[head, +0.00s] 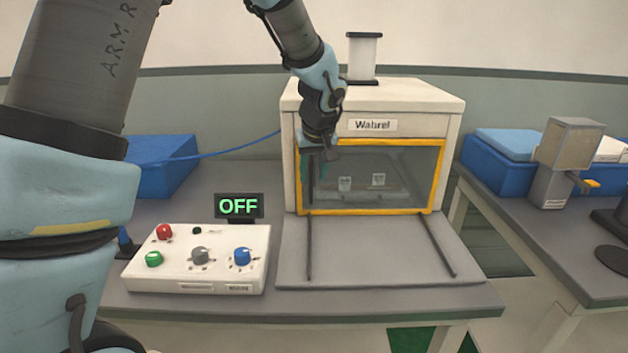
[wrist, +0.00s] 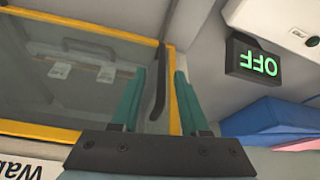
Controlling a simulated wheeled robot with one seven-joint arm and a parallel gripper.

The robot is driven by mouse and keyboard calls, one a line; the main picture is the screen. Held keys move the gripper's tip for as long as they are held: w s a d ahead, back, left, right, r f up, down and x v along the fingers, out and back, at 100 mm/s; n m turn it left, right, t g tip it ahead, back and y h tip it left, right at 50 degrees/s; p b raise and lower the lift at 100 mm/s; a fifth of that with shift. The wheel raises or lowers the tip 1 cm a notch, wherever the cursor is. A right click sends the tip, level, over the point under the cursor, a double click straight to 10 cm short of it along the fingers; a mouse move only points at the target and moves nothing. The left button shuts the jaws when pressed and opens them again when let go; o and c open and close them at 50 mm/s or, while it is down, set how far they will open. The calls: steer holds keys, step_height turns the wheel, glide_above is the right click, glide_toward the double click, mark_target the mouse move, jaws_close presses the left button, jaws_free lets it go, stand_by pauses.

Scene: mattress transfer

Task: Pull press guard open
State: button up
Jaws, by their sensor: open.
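The press guard (head: 392,160) is a clear panel in a yellow frame. It sits flush across the front of the white press (head: 428,122), labelled "Wabrel", and looks closed. A dark bar handle (head: 311,190) runs upright near the guard's left side. In the wrist view the handle (wrist: 159,85) shows between the two teal fingers of my gripper (wrist: 161,72), with gaps on both sides. My gripper (head: 315,166) is open at the guard's left side in the head view. It hides part of the frame there. Two small labelled pieces (head: 345,183) show behind the panel.
A control box (head: 196,277) with knobs and an "OFF" display (head: 238,206) stands left of the press. Two dark rails (head: 437,245) run along the grey plate (head: 375,262) before the guard, which is clear.

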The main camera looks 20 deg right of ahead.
mark_target(311, 180)
steer(key=shift+p+x, duration=0.35)
steer(key=shift+x, duration=1.8)
steer(key=shift+w+a, duration=0.1)
jaws_close()
